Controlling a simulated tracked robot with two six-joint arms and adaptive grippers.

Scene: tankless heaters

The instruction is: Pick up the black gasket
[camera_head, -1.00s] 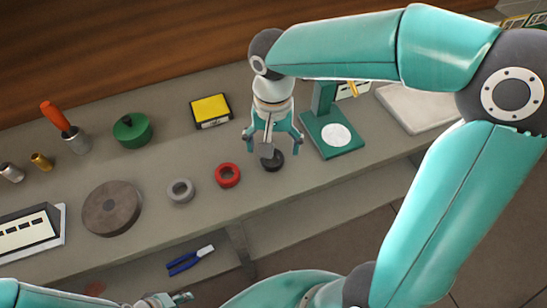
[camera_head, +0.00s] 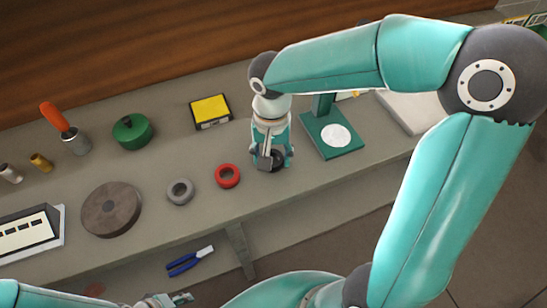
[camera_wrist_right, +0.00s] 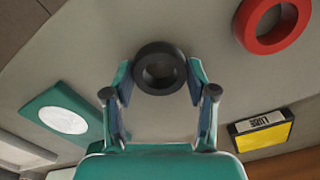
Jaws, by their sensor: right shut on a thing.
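The black gasket (camera_head: 277,160) is a small dark ring on the bench, right of the red ring. My right gripper (camera_head: 270,160) is down over it, and the fingers hide part of it in the head view. In the right wrist view the black gasket (camera_wrist_right: 159,68) sits between the two fingertips of my right gripper (camera_wrist_right: 160,75), which are shut on its sides. My left gripper (camera_head: 165,300) shows only in part at the bottom edge of the head view, away from the bench objects; its jaw state is unclear.
A red ring (camera_head: 228,176) and a grey ring (camera_head: 180,191) lie left of the gasket. A green stand with a white disc (camera_head: 336,135) is close on the right. A yellow-topped box (camera_head: 210,109) stands behind. Blue pliers (camera_head: 189,261) lie lower, in front.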

